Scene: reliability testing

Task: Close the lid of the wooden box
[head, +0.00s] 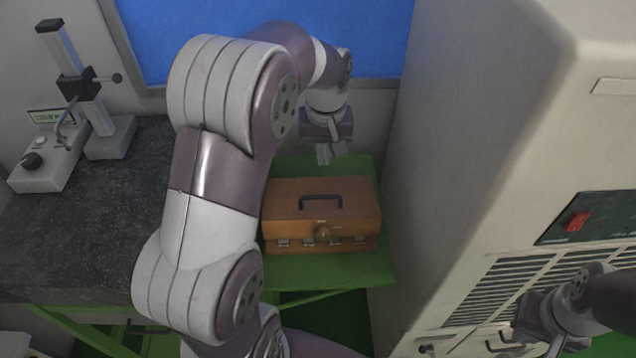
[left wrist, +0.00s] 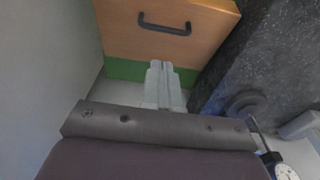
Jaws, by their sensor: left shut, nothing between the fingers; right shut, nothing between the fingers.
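The wooden box (head: 283,210) is orange-brown and sits on a green stand below my left gripper. Its lid, with a dark handle (head: 320,201), looks lowered onto the box. A round brass-coloured clasp and several small metal fittings show along the front. My left gripper (head: 325,155) is shut and empty, just above and behind the box's back edge. In the left wrist view its closed fingers (left wrist: 161,70) point toward the lid (left wrist: 120,40), apart from the handle. My right gripper (head: 535,325) is shut, low at the right by the machine; its fingertips are hard to make out.
A green stand (head: 375,268) carries the box. A tall beige machine (head: 470,130) with a red switch stands close to the right. A dark stone table (head: 70,225) with a measuring stand (head: 85,95) is at the left. A wall with a blue panel (head: 370,35) closes the back.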

